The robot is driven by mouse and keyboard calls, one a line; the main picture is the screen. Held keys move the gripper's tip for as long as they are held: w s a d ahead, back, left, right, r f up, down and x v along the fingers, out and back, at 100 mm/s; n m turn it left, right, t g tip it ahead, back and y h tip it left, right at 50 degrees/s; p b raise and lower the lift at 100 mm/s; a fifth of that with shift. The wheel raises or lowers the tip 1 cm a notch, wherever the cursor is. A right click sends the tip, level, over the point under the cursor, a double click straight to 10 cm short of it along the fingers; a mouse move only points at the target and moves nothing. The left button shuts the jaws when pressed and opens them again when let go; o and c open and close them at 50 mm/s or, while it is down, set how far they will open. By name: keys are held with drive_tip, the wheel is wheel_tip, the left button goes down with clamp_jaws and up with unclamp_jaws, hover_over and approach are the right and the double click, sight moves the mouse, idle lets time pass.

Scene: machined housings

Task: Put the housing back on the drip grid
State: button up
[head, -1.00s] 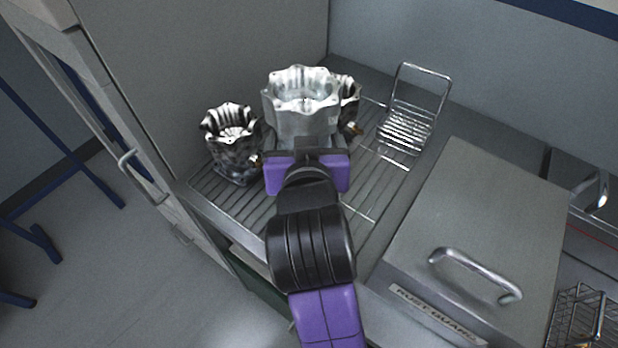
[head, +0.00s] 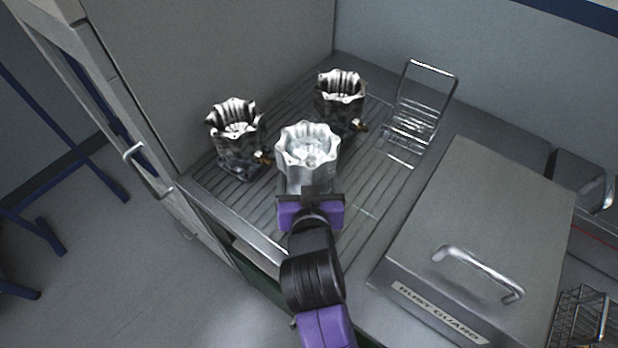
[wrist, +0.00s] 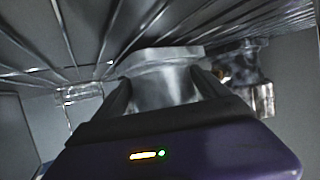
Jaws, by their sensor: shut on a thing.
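My gripper (head: 310,193) is shut on a bright silver housing (head: 307,150) with a scalloped rim, seen upright in the head view. In the wrist view the housing (wrist: 162,82) sits between the two dark fingers. The drip grid (head: 235,195) is the slatted metal surface beneath and around it. From these views I cannot tell whether the housing's base touches the slats; my gripper hides its lower part. Two darker housings stand on the grid: one at left (head: 235,138) and one behind (head: 341,100), both apart from the held one.
A wire rack (head: 418,110) stands at the grid's back right. A grey box lid with a handle (head: 475,230) lies to the right. A wall panel (head: 210,70) borders the grid at left. Bare slats lie right of the held housing.

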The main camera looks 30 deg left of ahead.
drive_tip(key=shift+r, duration=0.1)
drive_tip(key=o, duration=1.9)
drive_tip(key=shift+f, duration=0.2)
drive_tip(key=shift+o, duration=0.2)
drive_tip(key=shift+r, duration=0.15)
drive_tip(key=v, duration=1.2)
drive_tip(key=shift+b, duration=0.4)
drive_tip(key=shift+d, duration=0.1)
